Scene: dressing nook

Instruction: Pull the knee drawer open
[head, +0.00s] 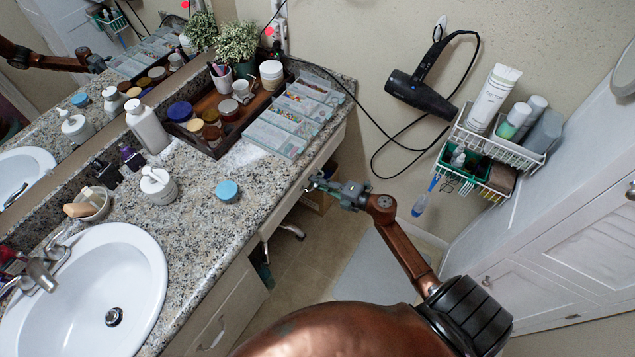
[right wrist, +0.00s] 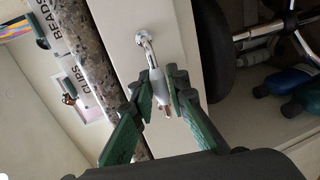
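The knee drawer's pale front (head: 328,153) runs under the right part of the granite counter; it also fills the middle of the right wrist view (right wrist: 180,38). It looks flush under the counter edge. Its curved metal handle (right wrist: 146,50) stands out from the front. My right gripper (head: 318,184) is at the drawer front, just below the counter edge. In the right wrist view its green-padded fingers (right wrist: 161,92) lie on either side of the handle's grip and look closed on it. My left gripper is not in view.
The granite counter (head: 205,235) holds a sink (head: 85,285), a dark tray of jars (head: 212,135) and clear organizer boxes (head: 295,112). A hair dryer (head: 420,97) and wire rack (head: 500,140) hang on the wall.

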